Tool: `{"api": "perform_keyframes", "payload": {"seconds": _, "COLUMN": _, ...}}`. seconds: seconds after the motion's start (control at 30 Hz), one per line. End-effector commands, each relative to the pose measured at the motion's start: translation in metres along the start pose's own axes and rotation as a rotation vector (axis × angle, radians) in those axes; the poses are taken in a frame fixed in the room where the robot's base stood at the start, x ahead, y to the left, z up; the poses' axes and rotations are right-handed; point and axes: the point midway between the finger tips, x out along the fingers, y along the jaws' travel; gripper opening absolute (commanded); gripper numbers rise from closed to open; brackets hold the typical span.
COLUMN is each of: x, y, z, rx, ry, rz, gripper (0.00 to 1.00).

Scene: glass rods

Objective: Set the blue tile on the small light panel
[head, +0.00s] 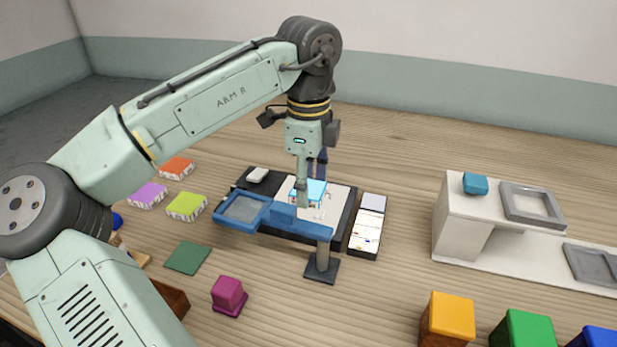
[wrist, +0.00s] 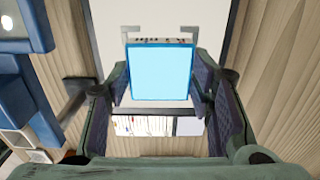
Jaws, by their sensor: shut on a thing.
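The blue tile (head: 317,188) is light blue with a darker blue rim. In the wrist view the tile (wrist: 160,73) sits between my two fingers. My gripper (head: 308,184) points down and is shut on the tile, and its near finger hides part of it. Under them lies a white light panel (head: 341,196) in a dark frame, which also shows in the wrist view (wrist: 109,38). I cannot tell whether the tile touches the panel.
A blue stand (head: 310,228) with a tray (head: 242,207) crosses close in front of the panel. A narrow box (head: 367,230) with coloured pieces stands right of it. A white bench (head: 468,215) stands at the right. Bare table lies between the box and bench.

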Motion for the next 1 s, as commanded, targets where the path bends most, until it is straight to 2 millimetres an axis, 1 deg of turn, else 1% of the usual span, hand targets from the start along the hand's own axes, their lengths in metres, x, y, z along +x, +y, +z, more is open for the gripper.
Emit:
{"api": "perform_keyframes", "payload": {"seconds": 0.03, "x": 0.0042, "y": -0.0001, "z": -0.0003, "rx": 0.001, "ry": 0.001, "rz": 0.000, "gripper": 0.15}}
{"api": "perform_keyframes", "payload": {"seconds": 0.13, "x": 0.0079, "y": -0.0002, "z": -0.0004, "rx": 0.000, "ry": 0.001, "rz": 0.000, "gripper": 0.15}}
{"api": "perform_keyframes", "payload": {"seconds": 0.43, "x": 0.0091, "y": -0.0002, "z": -0.0003, "rx": -0.001, "ry": 0.000, "rz": 0.000, "gripper": 0.15}}
{"api": "perform_keyframes", "payload": {"seconds": 0.47, "x": 0.0091, "y": -0.0002, "z": -0.0003, "rx": -0.001, "ry": 0.000, "rz": 0.000, "gripper": 0.48}}
{"api": "perform_keyframes", "payload": {"seconds": 0.8, "x": 0.0092, "y": -0.0001, "z": -0.0001, "rx": -0.001, "ry": 0.000, "rz": 0.000, "gripper": 0.71}}
{"api": "perform_keyframes", "payload": {"seconds": 1.0, "x": 0.0092, "y": -0.0001, "z": -0.0001, "rx": -0.001, "ry": 0.000, "rz": 0.000, "gripper": 0.71}}
